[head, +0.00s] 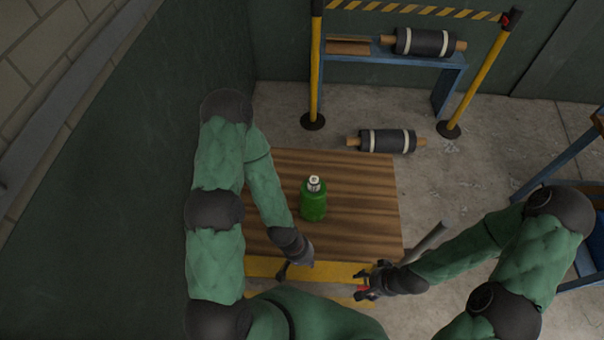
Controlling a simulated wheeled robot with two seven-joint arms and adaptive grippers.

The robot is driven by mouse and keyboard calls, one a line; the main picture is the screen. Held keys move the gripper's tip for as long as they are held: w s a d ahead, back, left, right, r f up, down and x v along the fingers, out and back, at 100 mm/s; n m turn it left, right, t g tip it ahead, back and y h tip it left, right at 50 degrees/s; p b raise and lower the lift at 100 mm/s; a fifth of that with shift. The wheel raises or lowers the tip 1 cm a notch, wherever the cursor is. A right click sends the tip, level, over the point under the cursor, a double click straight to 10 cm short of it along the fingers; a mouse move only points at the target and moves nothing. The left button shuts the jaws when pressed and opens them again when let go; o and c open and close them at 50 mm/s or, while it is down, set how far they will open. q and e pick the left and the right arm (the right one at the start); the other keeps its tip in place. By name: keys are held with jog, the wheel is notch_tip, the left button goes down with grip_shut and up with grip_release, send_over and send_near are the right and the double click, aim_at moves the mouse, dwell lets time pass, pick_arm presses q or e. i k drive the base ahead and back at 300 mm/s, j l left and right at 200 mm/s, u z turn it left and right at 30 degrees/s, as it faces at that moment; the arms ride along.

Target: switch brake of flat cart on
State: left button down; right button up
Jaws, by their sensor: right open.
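The flat cart (345,170) has a brown striped wooden deck and a yellow front edge (330,270). A small red part (364,288) shows by the yellow edge at the cart's near right corner; I cannot tell for sure whether it is the brake. My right gripper (366,284) is open at this red part, and I cannot tell whether they touch. My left gripper (283,272) is over the yellow front edge, left of the right one; its fingers are too small and dark to read. Nothing shows in it.
A green bottle (314,204) stands upright on the deck. A grey bar (432,238) slants up beside my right wrist. Behind the cart, a dark roll (388,141) lies on the floor before a blue bench (350,54) and yellow barrier posts (316,70). A wall is left.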

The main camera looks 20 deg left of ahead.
aim_at(365, 279)
jog(key=k+j+u, duration=0.1)
jog(key=u, duration=0.2)
jog(key=j+u, duration=0.25)
jog(key=k+j+z, duration=0.1)
jog(key=z, duration=0.4)
jog(key=k+j+z, duration=0.1)
jog(key=z, duration=0.4)
jog(key=k+z, duration=0.15)
jog(key=z, duration=0.35)
